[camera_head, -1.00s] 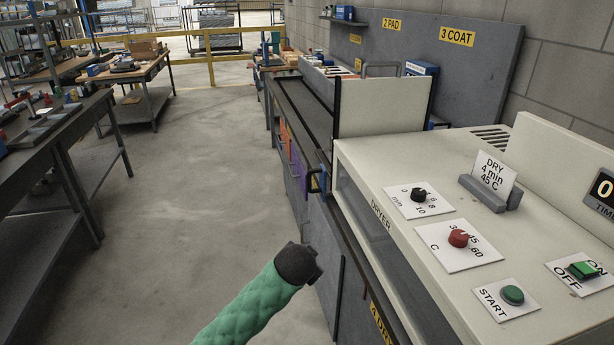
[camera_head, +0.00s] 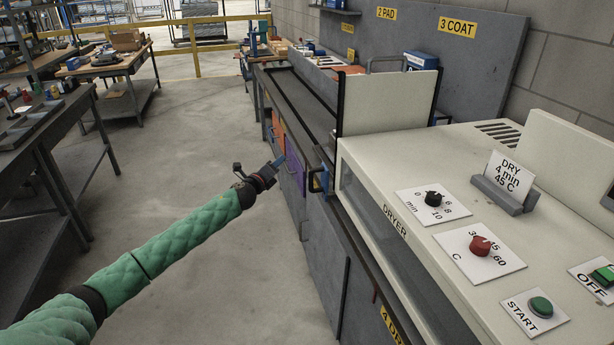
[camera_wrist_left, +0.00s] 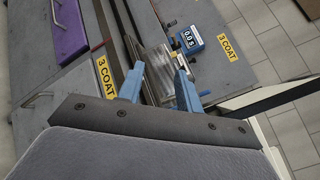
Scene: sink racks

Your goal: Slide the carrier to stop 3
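My left gripper (camera_head: 272,168) is in the air left of the bench front, pointing toward the orange and purple drawers. In the left wrist view its blue fingers (camera_wrist_left: 159,88) are apart with nothing between them. A yellow "3 COAT" label marks stop 3 on the back panel (camera_head: 456,27); another is on the bench front (camera_wrist_left: 106,76). A blue piece with a black bracket (camera_head: 316,180) sits at the rail by the dryer's left end; I cannot tell whether it belongs to the carrier. My right gripper is not in view.
The white dryer (camera_head: 420,160) with knobs and buttons fills the right. A white upright panel (camera_head: 388,102) stands at its left end. A purple drawer (camera_head: 295,165) is on the bench front. A timer (camera_wrist_left: 190,38) reads 0.0 s. The floor (camera_head: 215,130) left of the bench is clear.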

